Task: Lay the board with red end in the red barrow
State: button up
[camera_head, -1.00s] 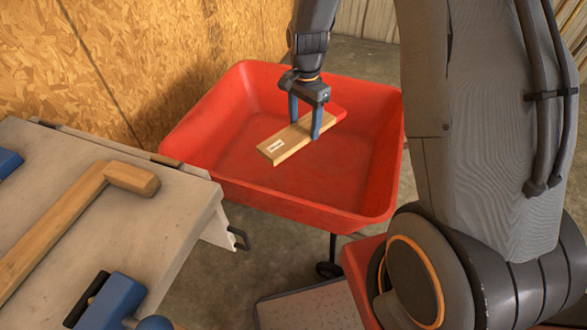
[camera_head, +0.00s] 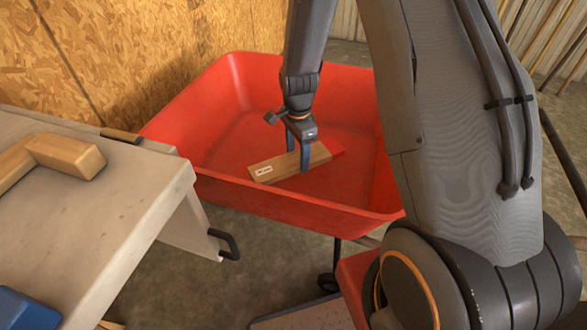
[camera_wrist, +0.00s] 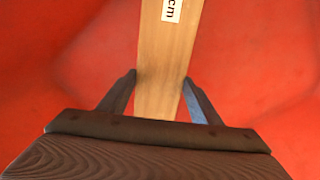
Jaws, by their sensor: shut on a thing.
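The board with red end (camera_head: 280,168) is a short wooden plank with a white label near its left end and a red right end. It is inside the red barrow (camera_head: 215,195), low in the tray; I cannot tell whether it touches the floor of the tray. The red end is out of that view.
A grey workbench (camera_head: 135,190) with a metal handle stands at the left, close to the barrow's rim. A wooden piece (camera_head: 60,155) and a blue object (camera_head: 25,308) lie on it. A chipboard wall (camera_head: 130,50) rises behind.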

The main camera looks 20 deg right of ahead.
jog(key=shift+f+b, duration=0.7)
jog(key=shift+f, duration=3.2)
jog(key=shift+f, duration=0.2)
jog(key=o, duration=1.2)
jog(key=shift+o, duration=0.2)
